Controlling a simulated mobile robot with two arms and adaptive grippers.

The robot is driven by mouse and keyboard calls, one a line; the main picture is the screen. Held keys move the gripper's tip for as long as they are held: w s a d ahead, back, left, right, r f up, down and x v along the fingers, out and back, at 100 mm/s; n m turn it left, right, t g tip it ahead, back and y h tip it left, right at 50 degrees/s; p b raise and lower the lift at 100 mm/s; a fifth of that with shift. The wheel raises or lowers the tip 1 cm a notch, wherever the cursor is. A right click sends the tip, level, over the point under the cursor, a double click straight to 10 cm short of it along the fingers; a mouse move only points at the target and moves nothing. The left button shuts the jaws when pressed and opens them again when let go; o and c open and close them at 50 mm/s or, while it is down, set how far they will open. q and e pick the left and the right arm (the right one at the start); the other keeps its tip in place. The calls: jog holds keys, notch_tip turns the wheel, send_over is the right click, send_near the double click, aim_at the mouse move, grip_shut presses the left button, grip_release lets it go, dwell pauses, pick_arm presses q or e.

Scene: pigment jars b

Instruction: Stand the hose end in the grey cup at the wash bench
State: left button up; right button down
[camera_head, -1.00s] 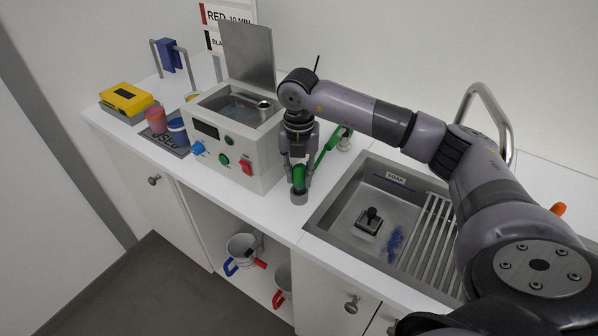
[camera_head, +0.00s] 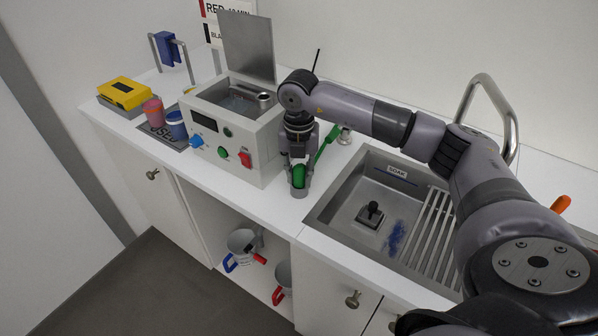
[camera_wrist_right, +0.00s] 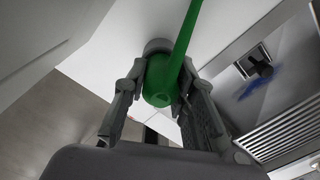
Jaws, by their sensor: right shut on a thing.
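My right gripper (camera_head: 299,182) is shut on the green hose end (camera_head: 299,174), at the counter's front edge, left of the sink. The grey cup (camera_head: 299,192) shows just below the hose end, between the fingertips. In the right wrist view the rounded green hose end (camera_wrist_right: 160,82) sits between both fingers, and the grey cup (camera_wrist_right: 156,45) is partly hidden behind it. I cannot tell whether the hose end is inside the cup or above it. The green hose (camera_head: 326,143) runs back to a round fitting (camera_head: 344,136) on the counter. My left gripper is not in view.
The grey control box (camera_head: 235,140) with raised lid stands close left of the gripper. The sink (camera_head: 330,205) with a slatted rack (camera_head: 425,225) lies to the right. Pigment jars (camera_head: 176,125) and a yellow device (camera_head: 125,90) stand far left. Jugs (camera_head: 242,242) sit on the shelf below.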

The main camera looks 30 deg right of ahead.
jog(key=c, duration=1.2)
grip_release()
jog(key=shift+c, duration=0.2)
notch_tip(320, 180, up, 12)
jog(key=shift+f, duration=0.1)
